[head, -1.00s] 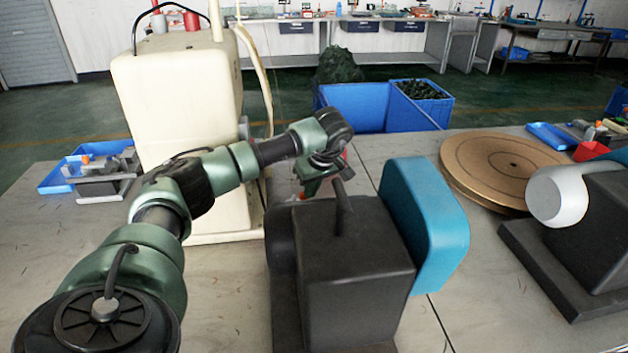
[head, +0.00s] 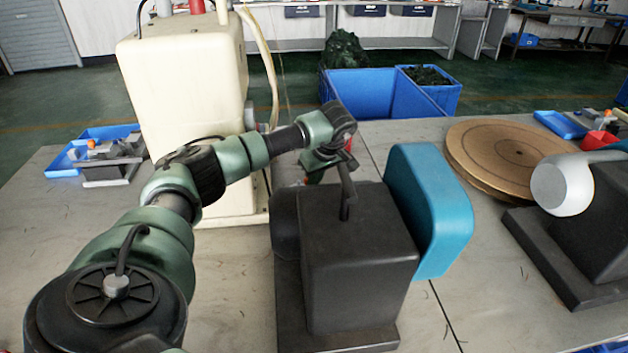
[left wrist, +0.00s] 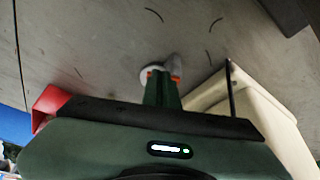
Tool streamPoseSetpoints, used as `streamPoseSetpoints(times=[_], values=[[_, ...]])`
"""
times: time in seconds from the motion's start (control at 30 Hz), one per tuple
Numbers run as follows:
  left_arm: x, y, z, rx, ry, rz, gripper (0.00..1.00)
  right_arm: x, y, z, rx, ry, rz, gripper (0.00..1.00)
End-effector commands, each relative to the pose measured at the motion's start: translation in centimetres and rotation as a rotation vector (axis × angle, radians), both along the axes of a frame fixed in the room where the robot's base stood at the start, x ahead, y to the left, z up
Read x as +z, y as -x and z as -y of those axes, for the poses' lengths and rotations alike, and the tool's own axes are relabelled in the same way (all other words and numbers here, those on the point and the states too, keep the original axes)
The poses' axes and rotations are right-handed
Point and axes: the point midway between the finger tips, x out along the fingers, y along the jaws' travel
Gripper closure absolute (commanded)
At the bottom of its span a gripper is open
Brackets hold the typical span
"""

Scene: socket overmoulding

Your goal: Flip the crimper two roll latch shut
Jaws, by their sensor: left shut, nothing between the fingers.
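A dark grey machine with a teal cover (head: 432,210) stands on the table in the middle of the head view. A thin dark upright handle (head: 347,195) rises from its top. A similar dark machine (head: 601,215) with a light grey rounded part stands at the right. I cannot tell which is crimper two, nor pick out its roll latch for certain. My left gripper (head: 313,176) is behind the middle machine, its tips partly hidden. In the left wrist view its green fingers (left wrist: 163,77) are shut and empty, pointing towards a pale round part beyond the tips.
A tall cream machine (head: 185,90) stands left of the middle machine and also shows in the left wrist view (left wrist: 265,125). A brown disc stack (head: 500,150) lies behind right. Blue bins (head: 370,92) stand beyond the table. Bare table (head: 500,315) shows between the dark machines.

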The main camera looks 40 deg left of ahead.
Motion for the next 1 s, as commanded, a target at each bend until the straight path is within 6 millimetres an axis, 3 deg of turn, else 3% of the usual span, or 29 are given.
streamPoseSetpoints(times=[0.47,1.0], values=[[0.1,-0.4,-0.2,0.106,0.000,-0.002,1.00,0.3,0.0,0.0,0.000,0.000,0.000,1.00],[0.1,-1.8,-1.5,0.499,-0.002,0.000,1.00,0.6,0.0,-0.1,-0.001,-0.001,0.000,1.00]])
